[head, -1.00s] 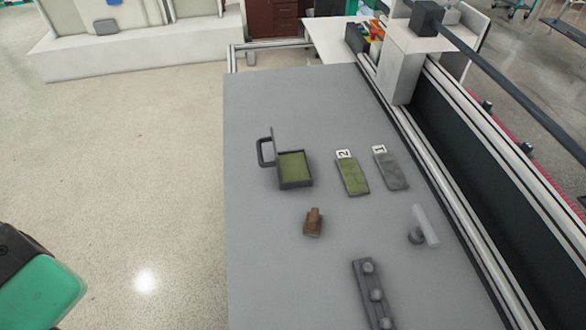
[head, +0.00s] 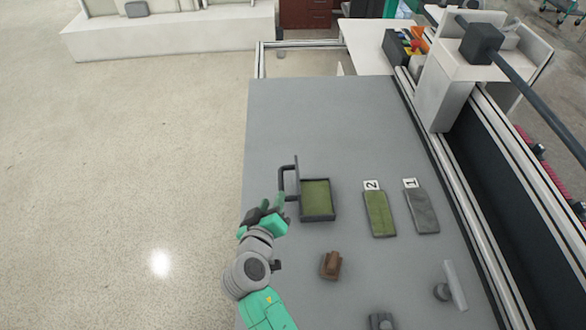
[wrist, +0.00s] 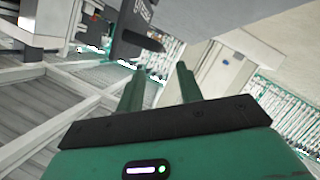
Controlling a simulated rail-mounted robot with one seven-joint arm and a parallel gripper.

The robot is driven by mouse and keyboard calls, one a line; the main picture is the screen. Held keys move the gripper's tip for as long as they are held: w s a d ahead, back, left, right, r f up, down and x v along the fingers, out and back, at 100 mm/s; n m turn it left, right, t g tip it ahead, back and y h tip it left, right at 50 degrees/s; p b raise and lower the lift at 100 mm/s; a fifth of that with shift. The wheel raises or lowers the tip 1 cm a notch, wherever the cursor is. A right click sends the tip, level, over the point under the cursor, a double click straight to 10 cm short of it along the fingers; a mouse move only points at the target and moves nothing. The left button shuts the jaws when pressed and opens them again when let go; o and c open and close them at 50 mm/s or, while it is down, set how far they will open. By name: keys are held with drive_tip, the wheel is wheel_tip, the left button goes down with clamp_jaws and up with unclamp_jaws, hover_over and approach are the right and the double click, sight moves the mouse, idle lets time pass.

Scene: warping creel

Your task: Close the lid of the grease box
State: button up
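The grease box (head: 319,218) is a dark open tray with a green filling, standing on the grey table. Its lid (head: 296,176) stands raised at the box's left side, with a dark looped handle (head: 282,181) sticking out to the left. My gripper (head: 274,201) is at the table's left edge, just left of the box and close below the handle; I cannot tell whether it touches. In the wrist view my gripper (wrist: 158,88) shows two green fingers apart with nothing between them. A dark shape (wrist: 134,38) lies beyond the fingertips, possibly the handle.
A green pad marked 2 (head: 380,214) and a grey pad marked 1 (head: 422,211) lie right of the box. The table's far part is clear.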

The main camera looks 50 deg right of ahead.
sight(282, 185)
drive_tip(key=b+x, duration=0.1)
drive_tip(key=x, duration=0.1)
drive_tip(key=b+x, duration=0.1)
drive_tip(key=x, duration=0.2)
drive_tip(key=f+b+x, duration=0.1)
drive_tip(key=x, duration=0.1)
drive_tip(key=shift+s+d+f, duration=0.2)
drive_tip(key=shift+s+d, duration=0.05)
drive_tip(key=shift+w+d, duration=0.1)
drive_tip(key=shift+d, duration=0.15)
drive_tip(key=shift+c, duration=0.3)
clamp_jaws()
